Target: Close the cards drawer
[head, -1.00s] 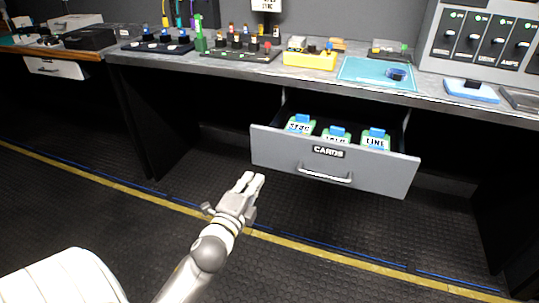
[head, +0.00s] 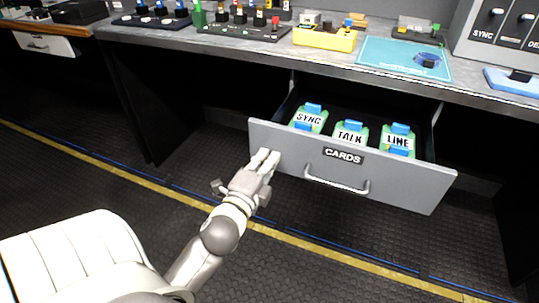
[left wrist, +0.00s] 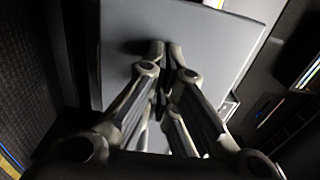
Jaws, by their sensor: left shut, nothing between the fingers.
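The grey cards drawer (head: 400,190) stands open below the counter in the head view. Its front carries a "CARDS" label (head: 342,156) and a metal bar handle (head: 336,186). In the left wrist view the closed fingertips (left wrist: 166,48) are at or very near the flat drawer front (left wrist: 200,25); exact contact is unclear. My right gripper is out of view.
The counter (head: 270,45) above holds button panels, a yellow box (head: 325,38) and a teal mat (head: 402,60). Another white drawer (head: 45,44) is at the far left. A white seat (head: 80,255) stands at lower left. The floor before the drawer is clear.

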